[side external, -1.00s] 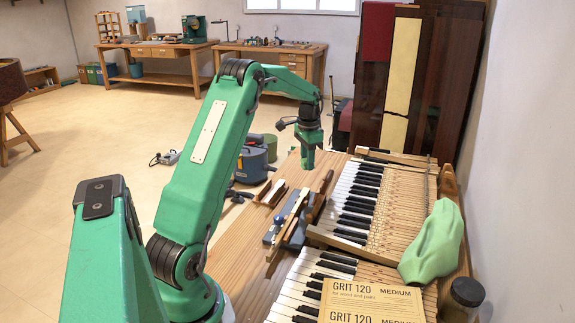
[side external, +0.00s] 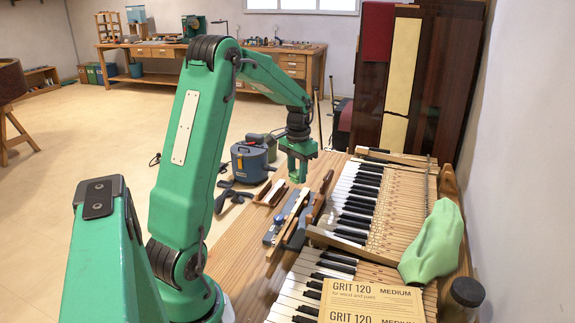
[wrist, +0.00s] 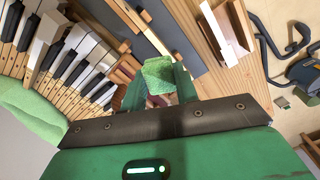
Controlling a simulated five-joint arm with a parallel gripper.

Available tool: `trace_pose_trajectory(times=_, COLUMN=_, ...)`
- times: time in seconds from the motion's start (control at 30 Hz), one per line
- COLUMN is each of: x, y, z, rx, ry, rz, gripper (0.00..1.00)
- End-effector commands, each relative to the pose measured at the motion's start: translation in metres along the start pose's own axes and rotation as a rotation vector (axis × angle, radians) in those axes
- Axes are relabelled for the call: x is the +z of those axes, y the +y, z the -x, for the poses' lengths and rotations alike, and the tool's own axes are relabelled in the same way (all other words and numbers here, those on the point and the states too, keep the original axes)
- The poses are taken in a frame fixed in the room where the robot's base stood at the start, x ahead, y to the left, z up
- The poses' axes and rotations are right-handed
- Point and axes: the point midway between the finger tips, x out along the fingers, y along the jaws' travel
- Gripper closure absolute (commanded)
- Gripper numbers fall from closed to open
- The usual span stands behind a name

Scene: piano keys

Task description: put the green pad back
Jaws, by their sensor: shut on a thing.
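The green pad (wrist: 159,76) is a small block with a rough, speckled green face. In the wrist view it sits between the two fingers of my gripper (wrist: 160,88), which is shut on it. In the side external view my gripper (side external: 298,172) points down above the far left part of the wooden bench, left of the piano keys. The pad cannot be made out there against the green fingers.
Black and white keys (side external: 357,195) fill the bench's right side. A green cloth (side external: 434,245), a sandpaper packet (side external: 372,300) and a dark jar (side external: 463,300) lie near the front right. Wooden strips and a blue-grey block (side external: 272,233) lie left of the keys.

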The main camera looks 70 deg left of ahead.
Motion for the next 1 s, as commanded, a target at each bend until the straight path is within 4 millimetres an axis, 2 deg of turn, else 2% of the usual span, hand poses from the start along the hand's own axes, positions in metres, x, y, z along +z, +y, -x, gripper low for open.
trace_pose_trajectory(times=0.4, x=0.081, y=0.035, z=-0.007, rx=0.000, ry=0.000, rz=0.291, gripper=0.88)
trace_pose_trajectory(times=0.6, x=0.112, y=0.046, z=-0.013, rx=0.000, ry=0.001, rz=0.398, gripper=0.88)
trace_pose_trajectory(times=0.8, x=0.126, y=0.052, z=-0.016, rx=0.000, ry=0.000, rz=0.450, gripper=0.88)
trace_pose_trajectory(times=1.0, x=0.128, y=0.052, z=-0.017, rx=0.000, ry=0.001, rz=0.458, gripper=0.88)
